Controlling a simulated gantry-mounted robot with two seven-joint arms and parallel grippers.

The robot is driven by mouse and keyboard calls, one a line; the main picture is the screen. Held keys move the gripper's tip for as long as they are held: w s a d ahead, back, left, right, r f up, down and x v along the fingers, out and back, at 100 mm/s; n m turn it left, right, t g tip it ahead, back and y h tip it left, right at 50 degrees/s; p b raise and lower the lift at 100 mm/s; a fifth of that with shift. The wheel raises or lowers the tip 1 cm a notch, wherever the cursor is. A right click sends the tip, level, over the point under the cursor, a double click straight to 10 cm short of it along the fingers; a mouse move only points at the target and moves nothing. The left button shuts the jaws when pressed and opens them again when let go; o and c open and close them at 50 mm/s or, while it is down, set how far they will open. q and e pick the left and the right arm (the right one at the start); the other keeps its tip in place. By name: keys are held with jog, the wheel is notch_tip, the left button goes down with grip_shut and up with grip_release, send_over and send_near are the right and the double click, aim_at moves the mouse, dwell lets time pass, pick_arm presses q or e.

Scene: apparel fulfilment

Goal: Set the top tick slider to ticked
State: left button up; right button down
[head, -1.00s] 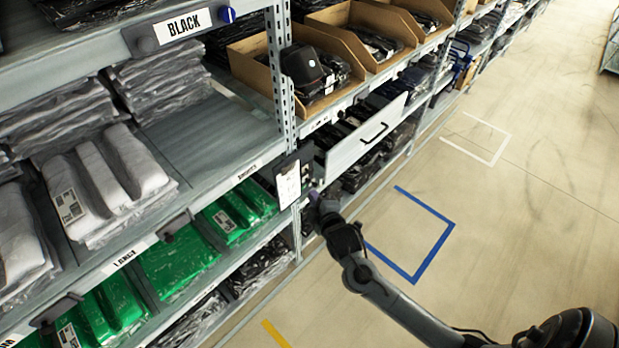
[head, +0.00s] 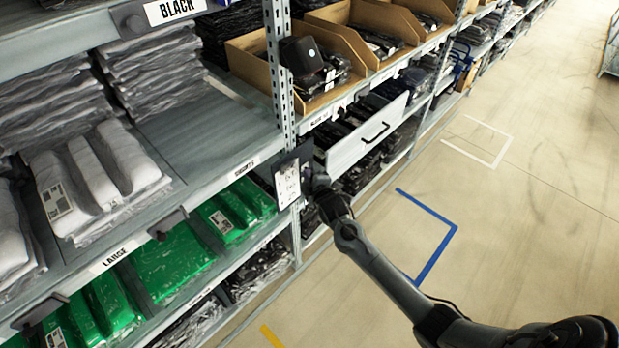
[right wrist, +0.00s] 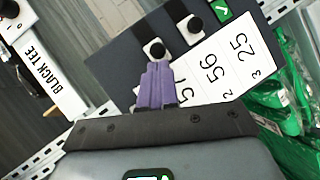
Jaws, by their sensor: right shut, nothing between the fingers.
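A dark panel (head: 306,155) with a white number card (head: 287,184) hangs at the shelf post. In the right wrist view the dark panel (right wrist: 120,62) carries two black round slider knobs on white plates, one nearer my fingers (right wrist: 154,49) and one farther off (right wrist: 191,27). A green tick mark (right wrist: 223,10) shows beside the farther knob. My right gripper (right wrist: 156,68) is shut and empty, its purple fingertips just by the nearer knob; I cannot tell whether they touch. In the head view my right gripper (head: 311,180) hides the sliders. My left gripper is not in view.
A white drawer front (head: 365,135) with a black handle stands out right of the panel. Shelves of bagged garments (head: 95,185) fill the left. Cardboard bins (head: 255,60) stand behind. The floor (head: 530,200) at right is clear. A "BLACK TEE" label (right wrist: 45,75) shows in the wrist view.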

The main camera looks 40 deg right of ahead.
jog(key=shift+w+d, duration=0.1)
jog(key=shift+w, duration=0.05)
jog(key=d+p, duration=0.1)
jog(key=d, duration=0.3)
jog(key=shift+w, duration=0.2)
jog(key=shift+f, duration=0.1)
